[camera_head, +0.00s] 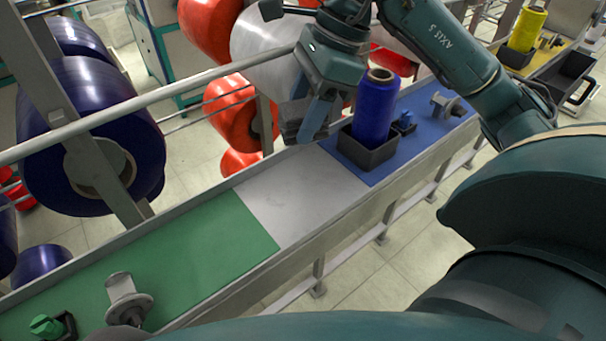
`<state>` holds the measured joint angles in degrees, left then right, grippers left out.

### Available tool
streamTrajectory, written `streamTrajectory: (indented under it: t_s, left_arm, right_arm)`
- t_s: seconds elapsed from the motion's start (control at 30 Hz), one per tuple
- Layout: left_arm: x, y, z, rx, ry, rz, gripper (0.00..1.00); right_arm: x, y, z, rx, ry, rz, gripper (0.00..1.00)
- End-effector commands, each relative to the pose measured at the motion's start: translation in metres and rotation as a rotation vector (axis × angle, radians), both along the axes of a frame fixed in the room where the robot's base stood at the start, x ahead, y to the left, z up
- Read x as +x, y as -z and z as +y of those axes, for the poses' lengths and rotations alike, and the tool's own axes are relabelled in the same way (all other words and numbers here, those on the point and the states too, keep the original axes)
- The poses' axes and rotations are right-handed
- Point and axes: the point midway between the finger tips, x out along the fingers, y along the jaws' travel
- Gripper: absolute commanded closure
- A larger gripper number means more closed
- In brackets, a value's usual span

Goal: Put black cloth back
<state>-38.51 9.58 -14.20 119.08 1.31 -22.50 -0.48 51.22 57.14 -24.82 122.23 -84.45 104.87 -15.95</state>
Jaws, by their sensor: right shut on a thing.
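My right gripper (305,125) hangs above the back edge of the bench, left of the blue spool, with its fingers pointing down. It is shut on a small dark piece (289,117), which looks like the black cloth; its shape is mostly hidden by the fingers. It is held near the join of the white and blue mats. No other black cloth shows. My left gripper is out of the picture.
The blue spool (375,108) stands upright in a black box (366,156) on the blue mat (420,128), close to the gripper. The white mat (300,195) is clear. The green mat (190,252) holds a grey metal part (126,298). Large bobbins (85,130) stand behind a rail.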

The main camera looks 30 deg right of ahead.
Motion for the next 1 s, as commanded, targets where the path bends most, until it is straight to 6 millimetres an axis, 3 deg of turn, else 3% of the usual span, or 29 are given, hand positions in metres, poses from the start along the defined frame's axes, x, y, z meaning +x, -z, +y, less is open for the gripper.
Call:
streamTrajectory:
  t_s: [0.1, 0.3, 0.73, 1.0]
  left_arm:
    - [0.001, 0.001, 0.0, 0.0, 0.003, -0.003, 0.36]
    - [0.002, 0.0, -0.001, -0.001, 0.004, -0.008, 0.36]
    - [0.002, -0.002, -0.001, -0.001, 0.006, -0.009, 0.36]
    - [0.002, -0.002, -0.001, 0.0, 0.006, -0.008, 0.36]
  right_arm:
    - [-0.001, 0.036, 0.0, -0.001, 0.001, 0.009, 0.71]
    - [-0.001, 0.079, -0.001, -0.001, 0.0, 0.006, 0.71]
    - [0.0, 0.128, 0.0, 0.001, 0.0, 0.002, 0.71]
    - [0.0, 0.132, 0.0, 0.001, -0.001, -0.002, 0.71]
